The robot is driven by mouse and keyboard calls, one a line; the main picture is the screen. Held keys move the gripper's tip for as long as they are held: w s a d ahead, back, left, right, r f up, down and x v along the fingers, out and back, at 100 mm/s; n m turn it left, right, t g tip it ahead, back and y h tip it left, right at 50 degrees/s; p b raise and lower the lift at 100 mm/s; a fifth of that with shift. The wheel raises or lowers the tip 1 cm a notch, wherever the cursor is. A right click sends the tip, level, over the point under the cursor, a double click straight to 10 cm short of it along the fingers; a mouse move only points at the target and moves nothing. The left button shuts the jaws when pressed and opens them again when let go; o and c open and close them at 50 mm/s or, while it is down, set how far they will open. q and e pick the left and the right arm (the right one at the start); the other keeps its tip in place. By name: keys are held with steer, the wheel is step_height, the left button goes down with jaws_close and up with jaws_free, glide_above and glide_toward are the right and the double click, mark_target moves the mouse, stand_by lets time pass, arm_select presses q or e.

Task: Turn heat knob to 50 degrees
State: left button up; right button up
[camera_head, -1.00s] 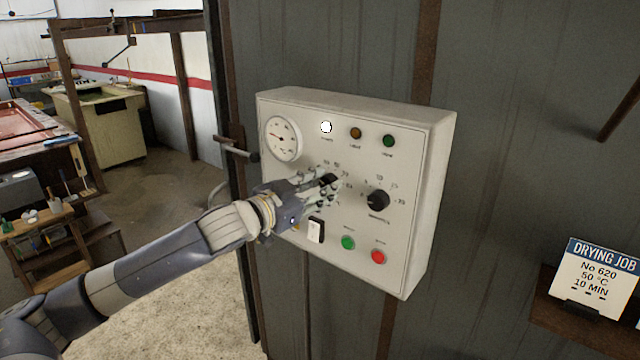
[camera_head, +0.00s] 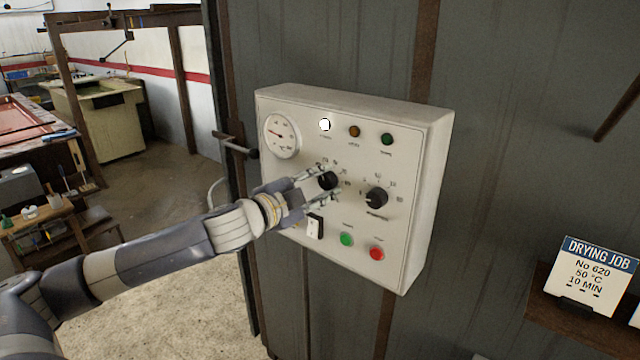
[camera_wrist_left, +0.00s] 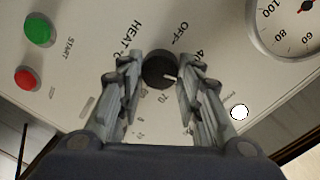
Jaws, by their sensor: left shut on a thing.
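The heat knob (camera_head: 327,180) is a black round dial on the white control panel (camera_head: 290,185). My left gripper (camera_head: 327,184) has its fingers on either side of it and is shut on it. In the left wrist view the knob (camera_wrist_left: 159,70) sits between the fingertips. Its white pointer mark points right and slightly down, toward the right finger, between the visible 40 and 70 labels. That finger hides the scale marks between them, so I cannot read the exact setting. My right gripper is not in view.
A second black knob (camera_head: 376,198) is right of the heat knob. A white switch (camera_head: 315,227), green button (camera_head: 346,239) and red button (camera_head: 376,254) are below. A round gauge (camera_head: 282,136) and a lit white lamp (camera_head: 325,125) are above. The job card (camera_head: 590,277) reads 50 °C, 10 MIN.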

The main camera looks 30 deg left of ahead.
mark_target(325, 183)
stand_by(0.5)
arm_select(q)
steer(key=o, duration=1.1)
steer(key=shift+c, duration=0.2)
steer(key=shift+s, duration=0.1)
steer(key=shift+s+a+f, duration=0.1)
steer(key=shift+s+a, duration=0.1)
steer(key=shift+s, duration=1.6)
steer(key=s+r, duration=0.1)
steer(key=s, duration=0.7)
steer(key=shift+a, duration=0.35)
steer(key=shift+a, duration=0.1)
